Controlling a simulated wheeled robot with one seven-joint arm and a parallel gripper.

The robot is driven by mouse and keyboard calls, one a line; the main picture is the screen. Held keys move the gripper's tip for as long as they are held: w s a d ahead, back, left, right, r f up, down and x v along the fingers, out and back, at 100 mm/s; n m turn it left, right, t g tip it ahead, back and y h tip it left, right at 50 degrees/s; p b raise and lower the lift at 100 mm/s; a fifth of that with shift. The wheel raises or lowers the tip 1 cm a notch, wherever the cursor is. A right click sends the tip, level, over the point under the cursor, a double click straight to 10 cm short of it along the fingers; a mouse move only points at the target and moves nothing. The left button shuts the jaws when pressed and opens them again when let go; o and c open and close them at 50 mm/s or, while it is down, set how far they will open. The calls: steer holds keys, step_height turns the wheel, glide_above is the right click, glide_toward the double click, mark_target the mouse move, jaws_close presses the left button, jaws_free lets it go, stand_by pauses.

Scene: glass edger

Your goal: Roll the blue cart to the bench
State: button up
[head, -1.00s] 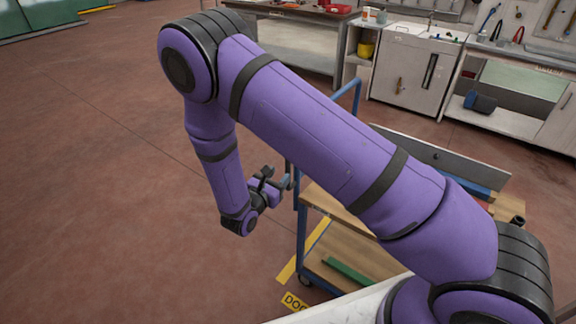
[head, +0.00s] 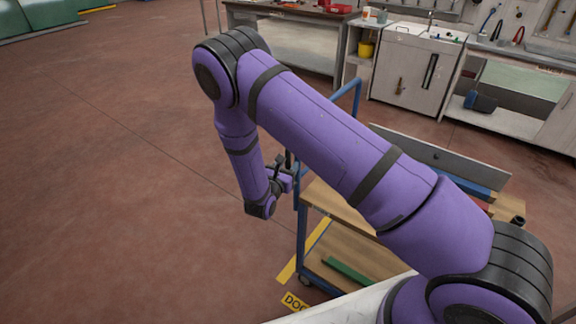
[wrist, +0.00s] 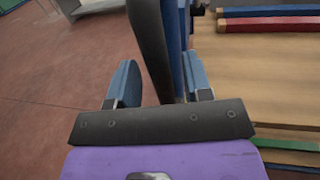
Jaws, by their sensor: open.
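The blue cart (head: 302,245) has a blue tube frame and wooden decks and stands right of my gripper, partly hidden behind my purple arm. My gripper (head: 288,172) is at the cart's near left corner post. In the wrist view my gripper (wrist: 160,85) is open, with one blue finger on each side of a dark upright bar (wrist: 150,40). A blue cart post (wrist: 174,30) stands just behind the bar. I cannot tell whether the fingers touch the bar. A grey-topped bench (head: 300,42) stands at the back.
The cart carries a grey panel (head: 430,155), and a green strip (head: 348,271) lies on its lower deck. A white cabinet (head: 412,70) and a long bench (head: 510,118) stand at the back right. Yellow floor marking (head: 290,268) lies by the cart. The floor at left is clear.

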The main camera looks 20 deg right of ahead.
steer(key=shift+w+d, duration=0.3)
steer(key=shift+c, duration=0.4)
jaws_close()
